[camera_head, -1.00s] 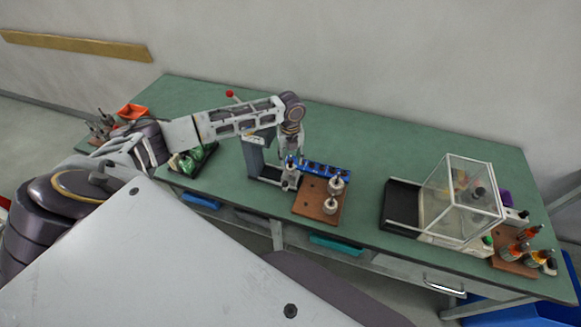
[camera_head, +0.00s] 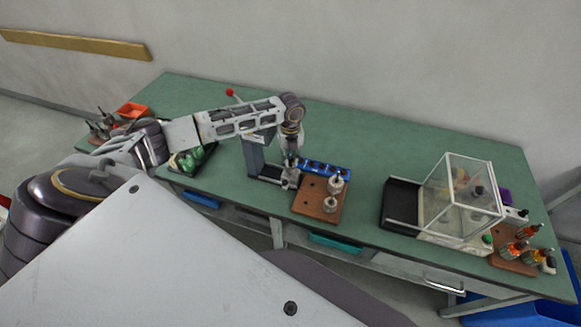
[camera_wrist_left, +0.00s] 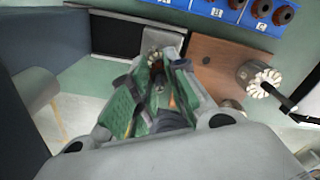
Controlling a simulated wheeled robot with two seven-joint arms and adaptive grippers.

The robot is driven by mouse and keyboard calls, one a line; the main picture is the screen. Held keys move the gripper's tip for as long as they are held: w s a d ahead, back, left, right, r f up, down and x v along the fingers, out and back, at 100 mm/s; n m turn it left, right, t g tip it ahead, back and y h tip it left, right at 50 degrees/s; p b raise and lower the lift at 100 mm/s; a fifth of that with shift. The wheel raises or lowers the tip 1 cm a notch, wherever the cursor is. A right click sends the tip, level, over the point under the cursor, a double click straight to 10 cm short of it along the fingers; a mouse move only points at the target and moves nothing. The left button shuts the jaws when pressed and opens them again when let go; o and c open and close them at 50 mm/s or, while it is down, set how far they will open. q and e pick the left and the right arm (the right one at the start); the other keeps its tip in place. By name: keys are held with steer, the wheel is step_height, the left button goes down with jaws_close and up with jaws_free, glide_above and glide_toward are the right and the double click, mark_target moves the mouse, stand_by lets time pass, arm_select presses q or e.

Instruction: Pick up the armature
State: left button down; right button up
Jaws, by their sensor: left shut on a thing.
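My left gripper (camera_head: 290,180) points down beside the left edge of the brown board (camera_head: 312,208). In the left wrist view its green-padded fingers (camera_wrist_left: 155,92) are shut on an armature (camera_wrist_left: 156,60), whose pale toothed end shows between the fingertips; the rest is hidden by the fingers. Two other armatures stand on the board, a rear one (camera_head: 336,185) and a front one (camera_head: 330,205). One of them, with a dark shaft, also shows in the left wrist view (camera_wrist_left: 257,80). My right gripper is not in view.
A blue rack (camera_head: 327,170) lies behind the board. A grey upright fixture (camera_head: 254,158) stands left of the gripper. A clear box (camera_head: 460,195) and a board of orange-and-dark parts (camera_head: 513,262) are at right. The green table (camera_head: 370,160) is free behind the rack.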

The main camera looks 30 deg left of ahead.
arm_select(q)
steer(key=shift+r, duration=0.1)
stand_by(0.3)
steer(key=shift+r, duration=0.2)
steer(key=shift+w+r, duration=0.1)
steer(key=shift+r, duration=0.55)
step_height(320, 180, up, 8)
steer(key=shift+f+b, duration=0.2)
steer(key=shift+b, duration=0.7)
steer(key=shift+r, duration=0.3)
